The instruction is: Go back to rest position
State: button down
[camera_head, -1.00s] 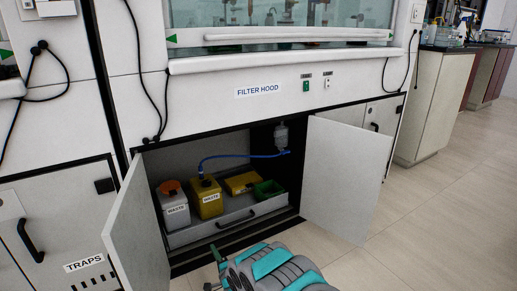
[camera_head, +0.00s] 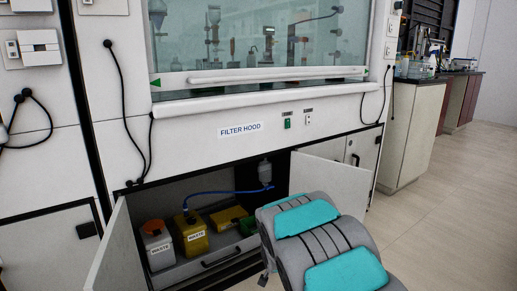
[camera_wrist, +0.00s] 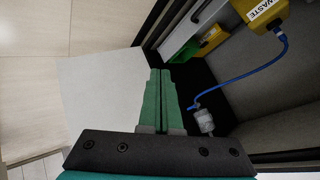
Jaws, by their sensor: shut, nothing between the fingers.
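My gripper shows in the wrist view (camera_wrist: 166,98) with its two green fingers together and nothing between them. It is in front of the open cabinet under the filter hood (camera_head: 240,130). In the head view my grey and teal arm rises at the lower right and hides part of the right cabinet door (camera_head: 335,180). The fingers cannot be made out clearly there.
The left cabinet door (camera_head: 112,255) stands open. Inside are a drawer (camera_head: 220,262), a white waste container (camera_head: 157,245), a yellow one (camera_head: 192,235), a blue tube (camera_head: 225,191) and a filter (camera_head: 265,172). Open floor (camera_head: 450,210) lies to the right.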

jog(key=s+d+r+n+g+h+p, duration=0.1)
jog(key=s+d+r+g, duration=0.1)
jog(key=s+d+r, duration=0.3)
jog(key=s+d+r+g, duration=0.1)
jog(key=s+d+r, duration=0.1)
jog(key=s, duration=0.4)
jog(key=s+d+r+n+g+p, duration=0.1)
jog(key=s+r, duration=0.3)
jog(key=s, duration=0.9)
jog(key=s+d+r+n+g+p, duration=0.1)
jog(key=s+r+n+g, duration=0.2)
jog(key=s, duration=1.1)
jog(key=s+d+r+n+g+p, duration=0.1)
jog(key=s+r+g, duration=0.3)
jog(key=s, duration=0.9)
jog(key=shift+s+d+r+n+y, duration=0.2)
jog(key=shift+s+r+n+y, duration=0.15)
jog(key=shift+r, duration=0.2)
